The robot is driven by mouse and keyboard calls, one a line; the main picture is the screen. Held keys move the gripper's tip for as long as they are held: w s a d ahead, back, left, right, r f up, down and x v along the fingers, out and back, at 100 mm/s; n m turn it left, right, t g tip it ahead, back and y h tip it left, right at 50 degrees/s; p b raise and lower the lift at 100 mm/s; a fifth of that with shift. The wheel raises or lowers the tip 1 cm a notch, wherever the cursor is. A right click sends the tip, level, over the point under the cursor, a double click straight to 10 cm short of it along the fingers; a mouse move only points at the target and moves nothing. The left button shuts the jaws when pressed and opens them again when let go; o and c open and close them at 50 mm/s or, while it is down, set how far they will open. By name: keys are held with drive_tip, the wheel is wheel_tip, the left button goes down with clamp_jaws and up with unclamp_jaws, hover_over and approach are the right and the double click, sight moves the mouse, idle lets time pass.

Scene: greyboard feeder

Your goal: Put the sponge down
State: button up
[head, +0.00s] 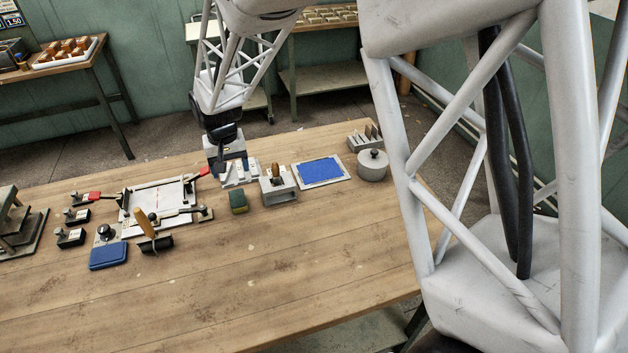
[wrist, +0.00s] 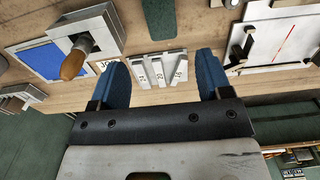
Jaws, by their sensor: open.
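My gripper (head: 229,170) is behind the sponge, over the slotted blocks, and apart from the sponge. In the wrist view its two blue fingers (wrist: 160,82) are spread wide with nothing held between them.
Grey numbered blocks (wrist: 160,69) show between my fingers. A wooden-handled tool (head: 276,176) stands in a grey holder right of the sponge, with a blue pad (head: 320,171) beyond. A clamping frame (head: 160,196) lies left. The table's front (head: 250,270) is clear.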

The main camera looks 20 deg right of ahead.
drive_tip(key=s+d+r, duration=0.6)
drive_tip(key=s+r, duration=0.1)
drive_tip(key=r, duration=0.1)
drive_tip(key=s+d+r+t, duration=0.1)
drive_tip(key=s+d+r, duration=0.2)
drive_tip(key=s, duration=0.5)
drive_tip(key=s+d+r, duration=0.3)
drive_tip(key=s+d, duration=0.1)
drive_tip(key=s, duration=0.5)
drive_tip(key=s+d+r+t, duration=0.1)
drive_tip(key=s+d, duration=0.3)
drive_tip(key=s, duration=0.5)
drive_tip(key=shift+s+r+t, duration=0.15)
drive_tip(key=shift+r+t, duration=0.15)
drive_tip(key=shift+r, duration=0.6)
drive_tip(key=o, duration=0.5)
